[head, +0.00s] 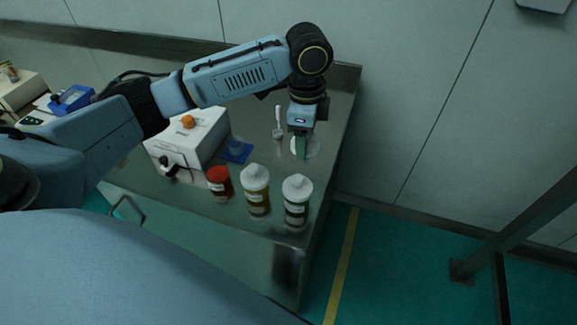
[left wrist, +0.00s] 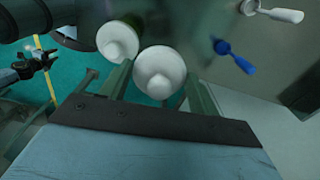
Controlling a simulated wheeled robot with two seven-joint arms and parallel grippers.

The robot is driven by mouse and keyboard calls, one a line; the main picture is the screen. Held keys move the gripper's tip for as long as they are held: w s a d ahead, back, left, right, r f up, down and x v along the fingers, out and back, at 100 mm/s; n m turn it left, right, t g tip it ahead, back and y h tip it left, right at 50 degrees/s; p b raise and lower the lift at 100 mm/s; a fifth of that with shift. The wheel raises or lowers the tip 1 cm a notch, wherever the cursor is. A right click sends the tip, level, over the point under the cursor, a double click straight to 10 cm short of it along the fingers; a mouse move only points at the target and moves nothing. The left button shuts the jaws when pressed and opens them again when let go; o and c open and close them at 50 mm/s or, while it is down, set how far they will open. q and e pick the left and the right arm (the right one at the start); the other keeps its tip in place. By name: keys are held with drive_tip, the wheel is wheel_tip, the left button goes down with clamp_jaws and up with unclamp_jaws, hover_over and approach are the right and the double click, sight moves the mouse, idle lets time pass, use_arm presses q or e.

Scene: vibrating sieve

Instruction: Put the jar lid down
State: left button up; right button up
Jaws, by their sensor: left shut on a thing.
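My left gripper (head: 301,148) points down over the right part of the steel table, with its fingers shut on a white jar lid (head: 314,147). In the left wrist view the round white lid with a raised knob (left wrist: 160,72) sits between the two finger tips. In the head view the fingers partly hide it. Whether it touches the table top is unclear. Two jars with white tops, one amber (head: 257,200) and one dark (head: 296,211), stand nearer the front edge. A jar with a red lid (head: 219,180) stands left of them.
A white box-shaped machine (head: 187,140) with an orange knob stands left on the table (head: 240,222). A dark claw-like part (left wrist: 38,62) shows in the left wrist view.

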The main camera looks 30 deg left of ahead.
sight(288, 168)
use_arm(q)
drive_tip(key=m, duration=0.1)
drive_tip(key=a+m, duration=0.1)
drive_tip(key=m, duration=0.1)
drive_tip(key=shift+w+a+f+m, duration=0.15)
drive_tip(key=shift+w+f+m, duration=0.1)
drive_tip(key=shift+w+m, duration=0.15)
drive_tip(key=m, duration=0.1)
drive_tip(key=a+m, duration=0.1)
drive_tip(key=m, duration=0.1)
drive_tip(key=shift+w+a+f+m+p, duration=0.15)
drive_tip(key=shift+w+f+m+p, duration=0.15)
drive_tip(key=shift+m, duration=0.1)
drive_tip(key=a+f+m, duration=0.1)
drive_tip(key=f+m, duration=0.1)
drive_tip(key=f, duration=0.1)
drive_tip(key=f+m, duration=0.3)
drive_tip(key=f, duration=0.1)
drive_tip(key=a+f+m, duration=0.1)
drive_tip(key=f+m, duration=0.2)
drive_tip(key=f, duration=0.1)
drive_tip(key=shift+w+a+f, duration=0.2)
drive_tip(key=shift+w+a, duration=0.1)
drive_tip(key=shift+a, duration=0.05)
use_arm(e)
drive_tip(key=shift+w+d+r, duration=0.2)
drive_tip(key=shift+r, duration=0.05)
